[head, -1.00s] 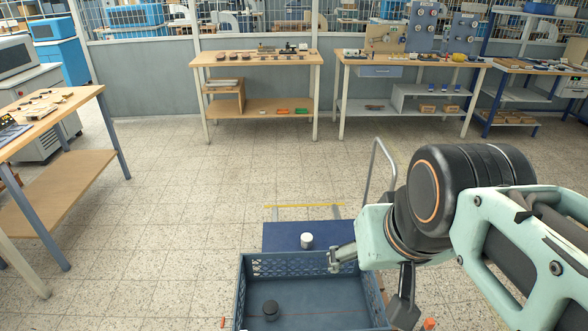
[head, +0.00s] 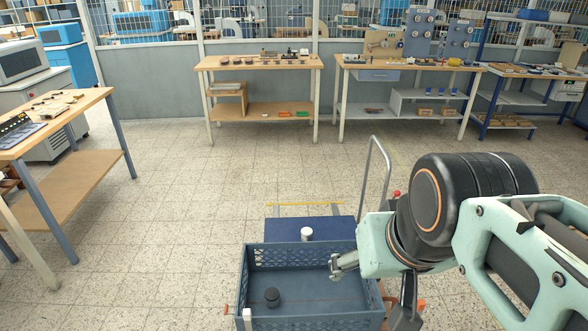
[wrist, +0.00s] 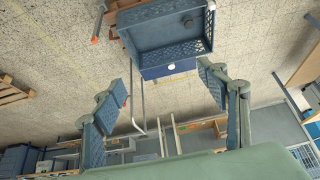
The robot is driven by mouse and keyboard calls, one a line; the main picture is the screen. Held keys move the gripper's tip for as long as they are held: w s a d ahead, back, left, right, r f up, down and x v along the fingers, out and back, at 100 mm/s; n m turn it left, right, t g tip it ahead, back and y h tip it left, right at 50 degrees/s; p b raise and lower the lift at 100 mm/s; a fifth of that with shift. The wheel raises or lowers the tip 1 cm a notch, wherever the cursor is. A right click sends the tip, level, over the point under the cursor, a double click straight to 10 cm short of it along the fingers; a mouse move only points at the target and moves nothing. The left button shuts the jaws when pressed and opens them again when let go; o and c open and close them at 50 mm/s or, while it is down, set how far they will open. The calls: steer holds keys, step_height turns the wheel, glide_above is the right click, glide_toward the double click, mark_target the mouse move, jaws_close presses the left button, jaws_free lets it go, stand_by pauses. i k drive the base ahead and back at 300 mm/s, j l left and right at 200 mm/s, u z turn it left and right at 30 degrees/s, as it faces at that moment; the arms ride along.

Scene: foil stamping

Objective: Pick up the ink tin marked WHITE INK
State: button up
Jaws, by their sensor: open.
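No WHITE INK lettering is readable in either view. A small white cylinder (head: 306,233) stands upright on a blue deck (head: 285,225) just behind a blue crate; it also shows in the wrist view (wrist: 171,69). A dark round tin-like thing (head: 272,297) sits inside the crate, also seen in the wrist view (wrist: 188,23). I cannot tell what either is marked. My gripper (head: 340,264) is open and empty over the crate's right side in the head view. In the wrist view its fingers (wrist: 165,66) stand wide apart, with the white cylinder seen between them.
The blue crate (head: 248,285) has perforated walls, with a metal hoop handle (head: 388,160) behind it. Workbenches stand at the back, one (head: 225,63) with several small dark items. Another bench (head: 100,97) is at the left. The tiled floor (head: 190,180) between is clear.

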mark_target(306, 232)
steer(key=l+z, duration=0.1)
steer(key=z, duration=0.45)
steer(key=i+l+z, duration=0.15)
steer(key=l, duration=0.2)
steer(key=i+l+z, duration=0.15)
steer(key=l, duration=0.25)
steer(key=l+z, duration=0.2)
steer(key=l, duration=0.15)
steer(key=i+l+z, duration=0.45)
steer(key=i+l, duration=0.45)
steer(key=i+l+u, duration=0.1)
steer(key=i+u, duration=0.15)
steer(key=i, duration=0.25)
steer(key=i+l+u, duration=0.25)
steer(key=i, duration=0.3)
steer(key=i+u, duration=0.8)
steer(key=u, duration=0.15)
steer(key=i+u, duration=0.45)
steer(key=i+l+u, duration=0.2)
steer(key=u, duration=0.3)
